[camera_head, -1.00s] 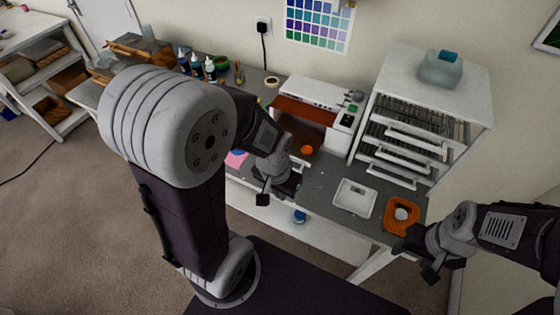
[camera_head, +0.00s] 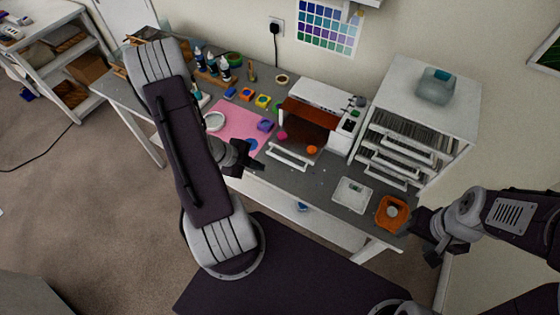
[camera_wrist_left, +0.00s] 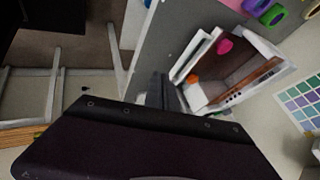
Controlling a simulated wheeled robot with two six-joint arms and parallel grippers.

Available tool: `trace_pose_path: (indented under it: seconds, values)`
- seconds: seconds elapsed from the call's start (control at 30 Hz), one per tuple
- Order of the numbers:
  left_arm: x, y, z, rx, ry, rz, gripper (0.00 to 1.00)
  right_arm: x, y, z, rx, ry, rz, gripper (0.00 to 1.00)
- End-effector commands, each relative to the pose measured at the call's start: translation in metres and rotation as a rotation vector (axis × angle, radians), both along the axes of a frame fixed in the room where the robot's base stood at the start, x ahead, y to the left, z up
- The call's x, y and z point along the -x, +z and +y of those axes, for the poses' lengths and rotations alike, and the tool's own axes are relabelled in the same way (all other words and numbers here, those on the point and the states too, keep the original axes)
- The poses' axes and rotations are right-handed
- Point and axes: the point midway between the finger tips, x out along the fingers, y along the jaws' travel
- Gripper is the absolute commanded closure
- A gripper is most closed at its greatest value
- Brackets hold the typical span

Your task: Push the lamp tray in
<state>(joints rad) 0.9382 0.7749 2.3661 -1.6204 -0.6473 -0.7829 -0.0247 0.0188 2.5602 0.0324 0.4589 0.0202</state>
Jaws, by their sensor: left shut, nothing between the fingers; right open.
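The lamp (camera_head: 322,93) is a white box with a dark amber front on the grey workbench. Its lamp tray (camera_head: 298,149) sticks out at the front, with a white bar handle (camera_head: 290,158) facing me. A pink piece (camera_head: 282,135) and an orange piece (camera_head: 312,150) sit at the tray. My left gripper (camera_head: 258,163) is shut and empty, just left of the handle; I cannot tell if it touches. In the left wrist view, the tray's white front (camera_wrist_left: 192,58) is beside the dark fingers (camera_wrist_left: 163,92). My right gripper (camera_head: 418,245) is open, near an orange container.
A white scale (camera_head: 352,195) and the orange container (camera_head: 391,213) stand at the bench's right front. A pink mat (camera_head: 240,124) lies left of the lamp, with small coloured items behind. A white drawer cabinet (camera_head: 415,125) stands right of the lamp.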

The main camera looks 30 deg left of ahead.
Motion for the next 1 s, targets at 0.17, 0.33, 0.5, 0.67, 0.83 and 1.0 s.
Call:
trace_pose_path:
  seconds: [0.17,0.33,0.5,0.67,0.83,1.0]
  values:
    - [-0.014,-0.027,-0.014,0.003,-0.004,0.004,1.00,0.000,-0.007,0.000,0.000,0.000,0.000,0.45]
    - [-0.032,-0.056,-0.028,0.003,-0.003,0.004,1.00,0.000,-0.007,0.000,0.000,0.000,0.000,0.45]
    - [-0.052,-0.072,-0.037,-0.002,-0.005,0.000,1.00,0.000,0.005,0.000,0.000,0.000,0.000,0.45]
    - [-0.075,-0.073,-0.037,-0.003,-0.003,0.000,1.00,0.000,0.016,0.000,0.000,0.000,0.000,0.45]
    - [-0.084,-0.075,-0.037,-0.001,-0.001,0.001,1.00,0.000,0.018,0.000,0.000,0.000,0.000,0.45]
    - [-0.084,-0.076,-0.036,-0.002,0.000,0.001,1.00,0.000,0.017,0.000,0.000,0.000,0.000,0.45]
